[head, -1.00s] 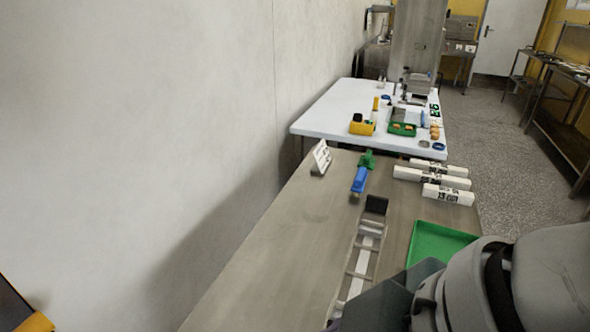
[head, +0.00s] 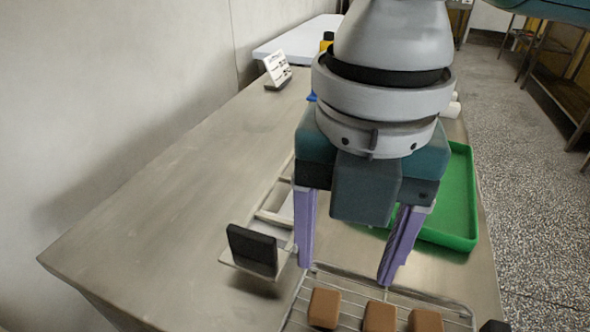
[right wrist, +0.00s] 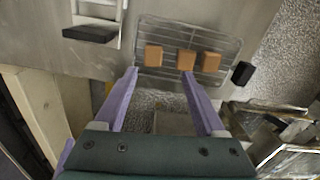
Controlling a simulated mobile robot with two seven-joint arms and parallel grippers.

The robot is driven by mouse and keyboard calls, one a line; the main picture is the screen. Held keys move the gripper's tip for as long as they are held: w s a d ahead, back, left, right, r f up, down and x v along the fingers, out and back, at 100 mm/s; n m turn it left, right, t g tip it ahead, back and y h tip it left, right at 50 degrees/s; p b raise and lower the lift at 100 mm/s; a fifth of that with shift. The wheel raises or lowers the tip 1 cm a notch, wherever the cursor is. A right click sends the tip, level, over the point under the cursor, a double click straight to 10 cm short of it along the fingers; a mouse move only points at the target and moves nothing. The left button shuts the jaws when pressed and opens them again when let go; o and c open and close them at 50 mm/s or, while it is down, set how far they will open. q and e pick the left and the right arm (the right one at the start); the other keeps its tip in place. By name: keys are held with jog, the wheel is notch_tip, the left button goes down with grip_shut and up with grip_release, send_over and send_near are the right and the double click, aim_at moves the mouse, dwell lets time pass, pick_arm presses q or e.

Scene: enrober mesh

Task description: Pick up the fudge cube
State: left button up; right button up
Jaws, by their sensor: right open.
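Three brown fudge cubes sit in a row on a wire rack (head: 345,291). In the head view they are the left cube (head: 324,309), the middle cube (head: 379,316) and the right cube (head: 425,321). In the right wrist view they are the left (right wrist: 153,56), middle (right wrist: 186,60) and right (right wrist: 211,62) cubes. My right gripper (head: 346,272) is open, its purple fingers pointing down near the rack's far edge. Nothing is between the fingers. In the right wrist view the open fingertips (right wrist: 160,71) appear just below the left and middle cubes. My left gripper is not in view.
A pale ladder-like frame with a black upright block (head: 252,247) stands left of the rack. A green tray (head: 458,205) lies behind my right gripper. A small sign (head: 277,70) stands at the far left. A black object (right wrist: 243,73) is right of the rack. The left tabletop is clear.

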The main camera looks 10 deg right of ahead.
aim_at(325, 307)
jog(key=shift+s+a+f, duration=0.1)
jog(key=shift+a+f, duration=0.1)
jog(key=shift+f, duration=0.45)
jog(key=shift+a+f, duration=0.15)
jog(key=shift+f, duration=0.45)
jog(key=f, duration=0.5)
jog(key=shift+a+f+b, duration=0.3)
jog(key=shift+a+b, duration=0.05)
jog(key=shift+b, duration=0.05)
jog(key=shift+c, duration=0.4)
jog(key=c, duration=1)
jog(key=shift+r, duration=0.1)
